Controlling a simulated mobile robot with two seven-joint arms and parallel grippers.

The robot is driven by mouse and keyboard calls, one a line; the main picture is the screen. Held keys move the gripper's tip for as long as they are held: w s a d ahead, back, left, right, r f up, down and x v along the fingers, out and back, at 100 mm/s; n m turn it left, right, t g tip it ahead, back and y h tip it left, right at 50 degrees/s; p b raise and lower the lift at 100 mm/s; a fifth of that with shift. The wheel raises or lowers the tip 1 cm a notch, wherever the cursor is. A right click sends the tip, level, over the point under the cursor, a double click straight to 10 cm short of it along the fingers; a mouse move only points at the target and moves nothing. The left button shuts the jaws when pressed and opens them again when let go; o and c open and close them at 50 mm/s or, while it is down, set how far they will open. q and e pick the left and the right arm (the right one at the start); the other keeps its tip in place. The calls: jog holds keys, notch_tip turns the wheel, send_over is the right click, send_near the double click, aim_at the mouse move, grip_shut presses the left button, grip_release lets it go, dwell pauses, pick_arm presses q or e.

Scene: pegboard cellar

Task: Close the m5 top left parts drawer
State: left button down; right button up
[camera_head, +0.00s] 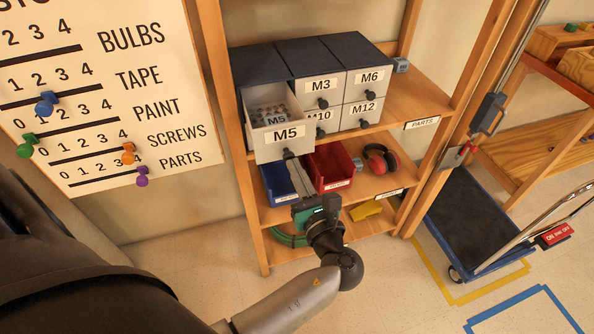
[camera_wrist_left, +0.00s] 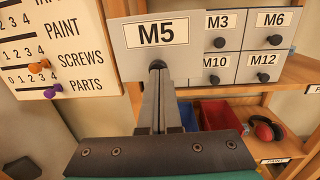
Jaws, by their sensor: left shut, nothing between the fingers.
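The M5 parts drawer (camera_head: 276,133) is the top left drawer of a dark-topped cabinet (camera_head: 310,58). It sticks out well past the other fronts, and small parts show inside. Its white front with the M5 label also fills the upper middle of the left wrist view (camera_wrist_left: 180,52). My left gripper (camera_head: 289,156) is shut and empty, its fingertips at the lower edge of the drawer front. In the left wrist view the fingertips (camera_wrist_left: 158,72) are at the dark knob (camera_wrist_left: 157,64); whether they touch it I cannot tell. My right gripper is not in view.
The M3, M6, M10 and M12 drawers (camera_head: 320,88) look shut. Below are a blue bin (camera_head: 278,185), a red bin (camera_head: 330,167) and red earmuffs (camera_head: 382,158). A wooden post (camera_head: 225,100) stands close left. A blue cart (camera_head: 470,220) stands right.

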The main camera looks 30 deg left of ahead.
aim_at(275, 122)
pick_arm(q)
jog(key=x, duration=1.4)
jog(key=shift+w+a+f, duration=0.1)
jog(key=shift+w+f, duration=0.25)
jog(key=shift+w, duration=0.1)
jog(key=shift+w+a, duration=0.1)
jog(key=shift+a, duration=0.05)
jog(key=shift+r, duration=0.2)
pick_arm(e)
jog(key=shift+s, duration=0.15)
pick_arm(q)
jog(key=shift+a+r, duration=0.1)
jog(key=shift+a, duration=0.05)
